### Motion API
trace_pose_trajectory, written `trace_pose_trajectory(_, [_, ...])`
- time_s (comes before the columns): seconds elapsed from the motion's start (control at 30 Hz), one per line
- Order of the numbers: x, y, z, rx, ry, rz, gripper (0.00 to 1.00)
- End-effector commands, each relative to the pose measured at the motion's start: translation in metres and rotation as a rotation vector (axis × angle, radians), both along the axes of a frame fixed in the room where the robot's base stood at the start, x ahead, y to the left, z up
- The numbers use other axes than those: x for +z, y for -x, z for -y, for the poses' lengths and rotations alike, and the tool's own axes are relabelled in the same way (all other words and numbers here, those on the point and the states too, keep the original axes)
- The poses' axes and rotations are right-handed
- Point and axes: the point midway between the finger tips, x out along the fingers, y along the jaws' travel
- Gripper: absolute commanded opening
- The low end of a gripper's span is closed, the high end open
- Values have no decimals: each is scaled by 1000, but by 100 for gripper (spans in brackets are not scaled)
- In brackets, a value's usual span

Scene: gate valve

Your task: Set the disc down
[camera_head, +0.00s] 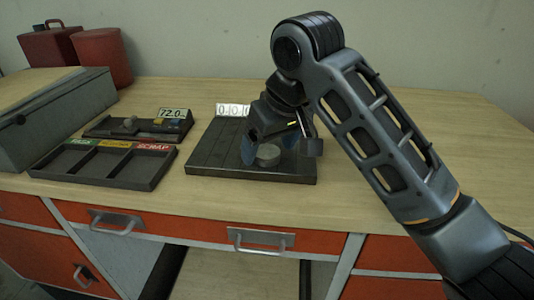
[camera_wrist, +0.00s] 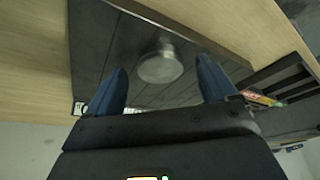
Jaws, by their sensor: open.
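The disc (camera_head: 267,154) is a small grey metal round piece resting on the dark grooved plate (camera_head: 208,160), near its front right part. In the wrist view the disc (camera_wrist: 160,64) shows as a shiny short round piece between my fingers. My gripper (camera_head: 267,150) is low over the plate with its blue fingers on either side of the disc. In the wrist view my gripper (camera_wrist: 162,80) is open, with a gap between the disc and each finger. The disc's underside is hidden.
A display (camera_head: 233,110) reading zeros stands behind the plate. To the left lies a tray (camera_head: 105,165) with green, yellow and red "SCRAP" labels. Behind it is a small rack (camera_head: 130,127) with a 72.0 display (camera_head: 172,114). A grey box (camera_head: 55,118) stands far left. The bench's right side is clear.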

Motion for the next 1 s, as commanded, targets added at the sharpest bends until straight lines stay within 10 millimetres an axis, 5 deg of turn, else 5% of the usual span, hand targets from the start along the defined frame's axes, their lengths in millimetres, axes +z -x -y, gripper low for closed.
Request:
trace_pose_trajectory(0.33, [-7,-2,-2,0,-1,1,85])
trace_pose_trajectory(1.0, [-7,-2,-2,0,-1,1,20])
